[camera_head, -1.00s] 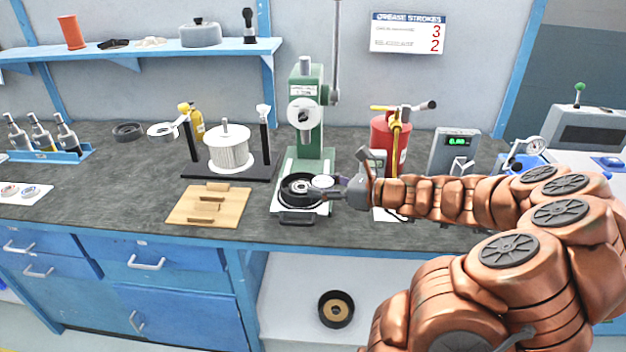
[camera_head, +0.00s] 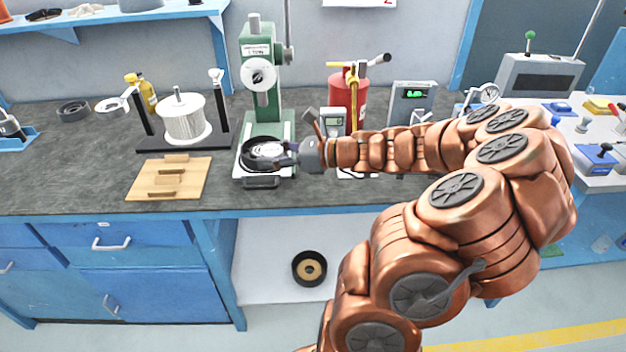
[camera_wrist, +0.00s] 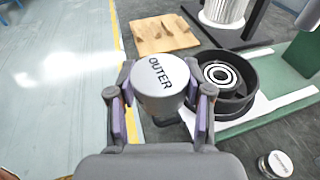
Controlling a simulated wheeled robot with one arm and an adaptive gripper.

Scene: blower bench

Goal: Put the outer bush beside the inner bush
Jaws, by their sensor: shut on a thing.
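The outer bush (camera_wrist: 160,88) is a white and grey cylinder with "OUTER" printed on its top. My gripper (camera_wrist: 167,100) is shut on it, one purple-padded finger on each side, in the wrist view. In the head view my gripper (camera_head: 290,157) is at the right side of a black ring housing on the green press, and the bush is hard to make out. The black housing (camera_wrist: 248,88) holds concentric rings and is just right of the bush in the wrist view. A small capped cylinder (camera_wrist: 275,164) has a label I cannot read; I cannot tell whether it is the inner bush.
A wooden board with slats (camera_head: 170,180) lies left of the press (camera_head: 257,75). A white spool (camera_head: 184,118) stands behind the board. Bare bench is left of the board.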

